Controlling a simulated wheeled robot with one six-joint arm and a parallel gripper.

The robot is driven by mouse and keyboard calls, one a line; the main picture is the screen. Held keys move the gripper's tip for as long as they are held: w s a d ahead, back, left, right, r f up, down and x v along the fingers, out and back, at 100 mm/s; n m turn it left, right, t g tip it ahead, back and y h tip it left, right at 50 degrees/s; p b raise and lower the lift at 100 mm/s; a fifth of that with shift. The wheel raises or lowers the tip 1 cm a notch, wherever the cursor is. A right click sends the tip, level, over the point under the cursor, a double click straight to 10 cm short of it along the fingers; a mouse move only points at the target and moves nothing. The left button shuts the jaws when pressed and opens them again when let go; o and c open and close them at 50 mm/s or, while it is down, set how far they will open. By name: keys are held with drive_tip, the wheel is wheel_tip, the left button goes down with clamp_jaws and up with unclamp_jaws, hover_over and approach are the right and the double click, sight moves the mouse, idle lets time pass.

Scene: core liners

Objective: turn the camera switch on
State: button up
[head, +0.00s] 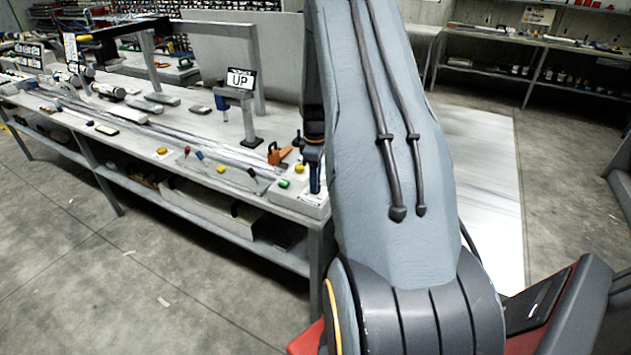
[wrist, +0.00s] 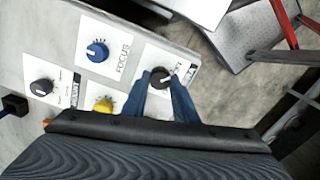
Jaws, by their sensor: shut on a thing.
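In the wrist view, a black knob (wrist: 161,78) on a white plate sits between the two blue fingers of my gripper (wrist: 163,82), which are shut on it. The label beside this knob is partly covered, so I cannot read whether it is the camera switch. In the head view, my gripper (head: 315,182) points down at the near right end of the long bench, and the knob it holds is hidden there.
The same panel (wrist: 130,48) bears a blue knob (wrist: 97,51) labelled FOCUS, another black knob (wrist: 41,87) and a yellow knob (wrist: 103,104) close to my gripper. A sign reading UP (head: 240,79) stands on the bench (head: 130,153). Floor (head: 110,260) before the bench is mostly clear.

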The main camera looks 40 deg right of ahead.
drive_tip(key=m+b, duration=0.2)
drive_tip(key=m, duration=0.3)
drive_tip(key=m+b, duration=0.1)
drive_tip(key=m, duration=0.3)
drive_tip(key=m+b, duration=0.1)
drive_tip(key=m, duration=0.4)
drive_tip(key=shift+b, duration=0.35)
drive_tip(key=shift+m+b, duration=0.4)
drive_tip(key=shift+m, duration=1.5)
drive_tip(key=o, duration=1)
drive_tip(key=shift+o, duration=0.2)
